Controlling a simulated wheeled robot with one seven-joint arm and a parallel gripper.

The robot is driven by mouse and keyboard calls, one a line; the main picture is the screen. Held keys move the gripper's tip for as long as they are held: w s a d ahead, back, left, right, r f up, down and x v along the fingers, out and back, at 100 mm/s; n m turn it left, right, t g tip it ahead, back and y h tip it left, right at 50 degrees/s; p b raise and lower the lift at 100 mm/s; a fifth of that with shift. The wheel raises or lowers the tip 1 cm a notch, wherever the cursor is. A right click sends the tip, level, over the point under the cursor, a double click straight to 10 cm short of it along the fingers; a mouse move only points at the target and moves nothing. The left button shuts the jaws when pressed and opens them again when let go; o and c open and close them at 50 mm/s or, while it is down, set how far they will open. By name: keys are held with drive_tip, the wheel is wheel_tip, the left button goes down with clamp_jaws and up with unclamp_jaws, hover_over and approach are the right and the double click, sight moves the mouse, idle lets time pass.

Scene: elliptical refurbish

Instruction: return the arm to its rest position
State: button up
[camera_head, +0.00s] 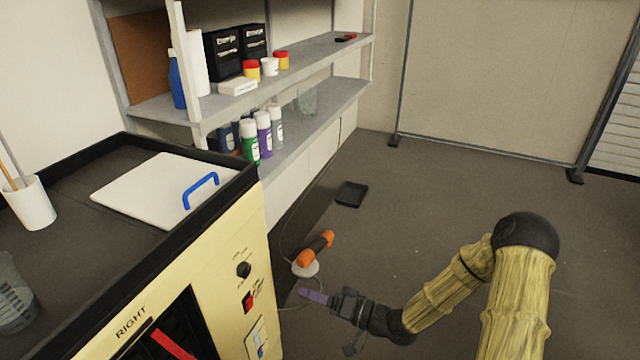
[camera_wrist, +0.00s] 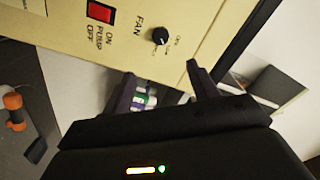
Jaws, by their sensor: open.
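My gripper (camera_head: 316,297) is at the end of my bent arm, low in the head view. It points left toward the cream machine front (camera_head: 222,285) marked RIGHT. In the wrist view my gripper (camera_wrist: 158,82) has its two dark fingers spread apart with nothing held between them. Beyond them are the machine's panel (camera_wrist: 120,50), with a FAN knob (camera_wrist: 160,36) and a red switch (camera_wrist: 100,12). I cannot tell the exact gap to the panel.
A lid with a blue handle (camera_head: 150,190) lies on the machine top. An orange-handled tool (camera_head: 315,248) is just beyond my gripper. Shelves (camera_head: 320,60) with bottles and jars stand behind. A black tray (camera_head: 351,194) lies on the floor; the floor to the right is clear.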

drive_tip(key=d+f+n+g+h, duration=0.1)
drive_tip(key=d+f+h, duration=0.3)
drive_tip(key=d+h, duration=0.5)
drive_tip(key=s+d+r+h, duration=0.3)
drive_tip(key=d+r+h, duration=0.2)
drive_tip(key=d+h, duration=0.1)
drive_tip(key=s+d+r+m+g+h, duration=0.25)
drive_tip(key=s+r, duration=0.45)
drive_tip(key=s, duration=0.4)
wheel_tip(320, 180, up, 16)
drive_tip(key=p, duration=1.6)
drive_tip(key=shift+w+f+m+g+y, duration=0.15)
drive_tip(key=shift+f+m+g+y, duration=0.05)
drive_tip(key=shift+m+g+y, duration=0.2)
